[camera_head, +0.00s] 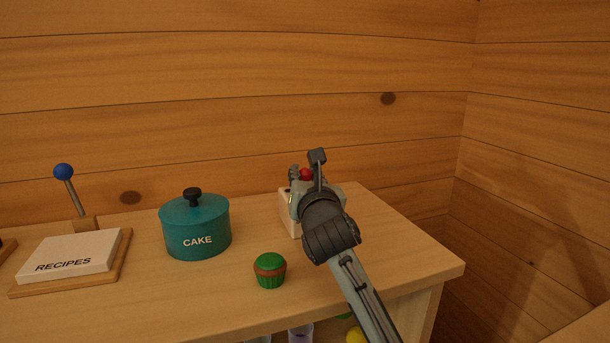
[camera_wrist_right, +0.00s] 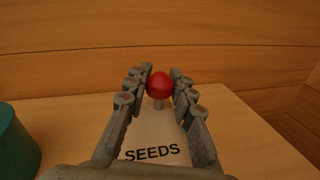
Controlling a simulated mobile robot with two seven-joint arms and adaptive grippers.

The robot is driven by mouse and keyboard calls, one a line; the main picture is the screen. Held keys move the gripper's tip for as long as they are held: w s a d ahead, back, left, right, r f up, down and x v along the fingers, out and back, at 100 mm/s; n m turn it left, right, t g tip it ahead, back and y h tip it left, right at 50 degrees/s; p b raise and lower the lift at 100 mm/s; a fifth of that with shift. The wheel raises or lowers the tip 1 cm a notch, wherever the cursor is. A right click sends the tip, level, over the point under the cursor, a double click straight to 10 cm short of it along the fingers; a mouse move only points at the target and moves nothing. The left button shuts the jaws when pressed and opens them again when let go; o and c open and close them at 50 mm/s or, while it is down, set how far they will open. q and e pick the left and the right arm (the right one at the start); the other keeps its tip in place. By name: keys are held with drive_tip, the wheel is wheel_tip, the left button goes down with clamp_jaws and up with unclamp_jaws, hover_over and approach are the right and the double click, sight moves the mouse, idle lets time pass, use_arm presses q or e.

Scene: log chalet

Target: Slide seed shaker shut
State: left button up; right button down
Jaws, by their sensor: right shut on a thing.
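The seed shaker (camera_head: 288,212) is a pale box on the right part of the counter, mostly hidden behind my right arm in the head view. In the right wrist view its pale top (camera_wrist_right: 152,140) reads SEEDS. A red ball knob (camera_wrist_right: 160,85) stands on a short stem at its far end; the knob also shows in the head view (camera_head: 306,174). My right gripper (camera_wrist_right: 160,88) is shut on the red knob, a finger on each side. How far the slide stands open is hidden. My left gripper is not in view.
A teal CAKE tin (camera_head: 195,228) and a green-and-brown cupcake (camera_head: 269,270) stand left of the shaker. A RECIPES box (camera_head: 70,252) with a blue-knobbed lever (camera_head: 63,172) is at the far left. The counter (camera_head: 400,255) is clear to the right, before the log wall.

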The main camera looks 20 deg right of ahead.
sight(287, 191)
drive_tip(key=shift+s+a+f, duration=0.1)
drive_tip(key=shift+a, duration=1.8)
drive_tip(key=c, duration=1.3)
unclamp_jaws()
drive_tip(key=shift+a, duration=0.1)
drive_tip(key=shift+o, duration=0.2)
drive_tip(key=shift+s, duration=0.1)
drive_tip(key=s, duration=0.4)
drive_tip(key=s+a, duration=0.1)
drive_tip(key=s, duration=0.6)
drive_tip(key=shift+s+a, duration=0.35)
drive_tip(key=shift+a, duration=0.05)
